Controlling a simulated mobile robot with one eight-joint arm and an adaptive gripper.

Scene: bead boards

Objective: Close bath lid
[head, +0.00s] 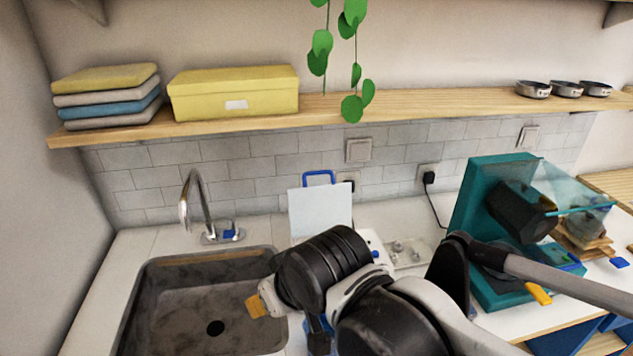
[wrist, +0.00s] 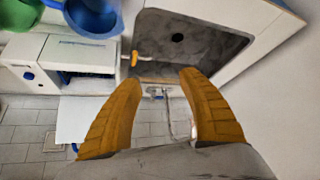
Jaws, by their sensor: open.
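The bath lid (head: 320,210) is a white panel with a blue handle (head: 318,177) on top, standing raised near the tiled wall. In the wrist view the lid (wrist: 85,120) is a pale panel left of my fingers, beside the white bath body (wrist: 75,53). My arm hides most of the bath in the head view. My gripper (head: 256,305) has orange fingers and is over the right side of the sink, apart from the lid. In the wrist view my gripper (wrist: 159,79) is open, with nothing between its fingers.
The sink (head: 200,310) and tap (head: 192,200) lie left of the bath. A teal machine (head: 475,205) stands to the right. A shelf (head: 420,103) runs above, with a hanging plant (head: 352,105). A blue bowl (wrist: 92,15) is near the bath in the wrist view.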

